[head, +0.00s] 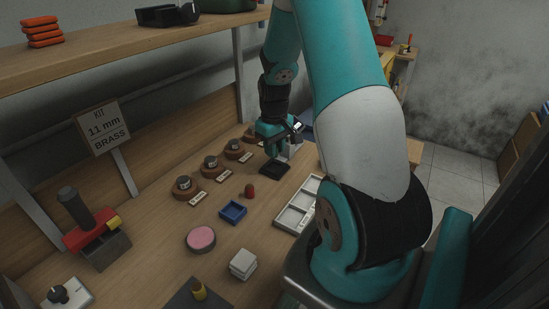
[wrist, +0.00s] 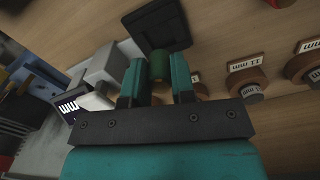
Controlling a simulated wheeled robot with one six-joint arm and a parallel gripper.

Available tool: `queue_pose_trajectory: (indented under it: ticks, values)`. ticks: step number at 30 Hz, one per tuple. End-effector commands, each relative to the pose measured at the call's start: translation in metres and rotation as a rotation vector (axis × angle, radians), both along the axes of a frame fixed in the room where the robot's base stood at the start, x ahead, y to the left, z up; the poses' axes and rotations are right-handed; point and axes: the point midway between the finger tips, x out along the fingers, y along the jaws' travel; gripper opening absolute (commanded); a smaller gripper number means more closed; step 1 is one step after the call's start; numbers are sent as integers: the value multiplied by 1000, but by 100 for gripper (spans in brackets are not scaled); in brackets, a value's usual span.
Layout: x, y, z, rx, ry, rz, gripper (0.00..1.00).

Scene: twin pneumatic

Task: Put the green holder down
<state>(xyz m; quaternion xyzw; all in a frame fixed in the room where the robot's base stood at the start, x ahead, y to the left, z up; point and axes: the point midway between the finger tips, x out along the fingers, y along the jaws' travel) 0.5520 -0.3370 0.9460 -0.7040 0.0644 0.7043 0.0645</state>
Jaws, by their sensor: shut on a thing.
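My gripper (head: 274,148) is low over the far part of the wooden bench. In the wrist view its two fingers (wrist: 158,80) are shut on the green holder (wrist: 159,64), a small dark green round piece. Just beyond the fingertips is a black square tray (wrist: 153,22). It also shows in the head view (head: 274,168), below the gripper. I cannot tell whether the holder touches the tray. In the head view I cannot make out the holder.
A grey device with a display (wrist: 72,106) stands close left of the fingers in the wrist view. Brown round stands with labels (head: 185,188) line the back. A blue tray (head: 233,212), red piece (head: 250,191), pink disc (head: 201,238) and white compartment tray (head: 292,219) are nearer.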

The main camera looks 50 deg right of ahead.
Motion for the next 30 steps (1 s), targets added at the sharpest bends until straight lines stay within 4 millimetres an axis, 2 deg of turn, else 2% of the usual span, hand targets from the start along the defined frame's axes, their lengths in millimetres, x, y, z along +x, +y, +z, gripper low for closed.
queue_pose_trajectory:
  ticks: [10, 22, 23, 25, 26, 30]
  values:
    - [-1, 0, -40, 1, 2, -1, 0]
    - [0, 0, -47, 0, -1, -1, 0]
    - [0, 0, -45, -1, -1, -1, 31]
    - [0, 0, -45, 0, -1, -1, 47]
    - [0, 0, -45, 0, -1, -1, 49]
    - [0, 0, -45, 0, -1, -1, 49]
